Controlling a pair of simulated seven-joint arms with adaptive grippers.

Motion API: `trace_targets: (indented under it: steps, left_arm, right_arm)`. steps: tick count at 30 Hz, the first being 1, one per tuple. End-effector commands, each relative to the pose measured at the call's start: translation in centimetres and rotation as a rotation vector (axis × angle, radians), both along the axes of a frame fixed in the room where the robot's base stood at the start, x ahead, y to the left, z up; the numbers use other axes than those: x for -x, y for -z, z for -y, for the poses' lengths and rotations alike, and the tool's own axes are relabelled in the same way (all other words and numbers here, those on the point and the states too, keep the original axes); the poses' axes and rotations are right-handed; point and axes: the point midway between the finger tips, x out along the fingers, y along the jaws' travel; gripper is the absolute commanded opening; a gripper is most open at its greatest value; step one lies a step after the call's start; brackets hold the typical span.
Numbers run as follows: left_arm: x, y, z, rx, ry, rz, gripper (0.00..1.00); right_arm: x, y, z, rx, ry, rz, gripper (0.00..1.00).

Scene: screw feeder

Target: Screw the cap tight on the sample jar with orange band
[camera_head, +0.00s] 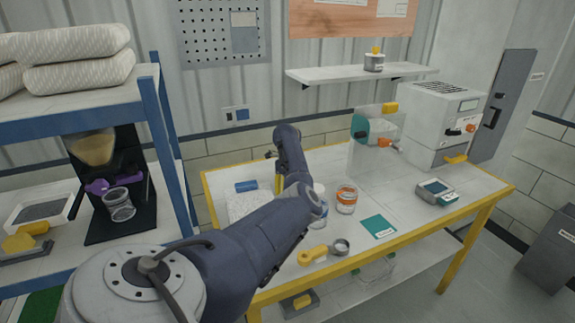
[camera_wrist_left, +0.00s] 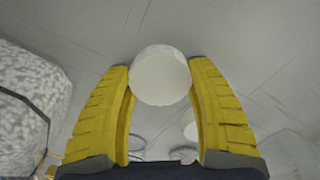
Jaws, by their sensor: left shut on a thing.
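The sample jar with the orange band (camera_head: 346,199) stands upright on the table, right of my left arm; whether its mouth is open is too small to tell. A second clear jar with a blue band (camera_head: 320,203) stands just left of it, partly hidden by my arm. My left gripper (camera_head: 278,185) is low over the table, left of both jars and mostly hidden behind my arm. In the wrist view its yellow fingers (camera_wrist_left: 160,85) are shut on a white round cap (camera_wrist_left: 160,75), held between the fingertips. My right gripper is not in view.
A speckled white block (camera_head: 245,203) lies beside the left gripper. A yellow-handled ring tool (camera_head: 323,252), teal mat (camera_head: 379,227) and small device (camera_head: 436,191) lie on the table. A clear screen (camera_head: 366,145) and white machine (camera_head: 437,115) stand behind.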

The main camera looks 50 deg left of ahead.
Motion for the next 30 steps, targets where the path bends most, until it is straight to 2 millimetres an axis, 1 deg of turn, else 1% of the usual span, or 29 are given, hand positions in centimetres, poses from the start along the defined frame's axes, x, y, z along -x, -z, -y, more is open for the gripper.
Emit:
trace_targets:
  steps: [21,30]
  left_arm:
    - [0.0,-4.3,0.0,0.000,0.000,0.001,0.31]
    - [0.0,-5.0,0.0,0.000,0.000,0.000,0.31]
  right_arm:
    - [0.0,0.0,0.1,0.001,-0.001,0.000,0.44]
    - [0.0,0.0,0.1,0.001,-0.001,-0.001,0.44]
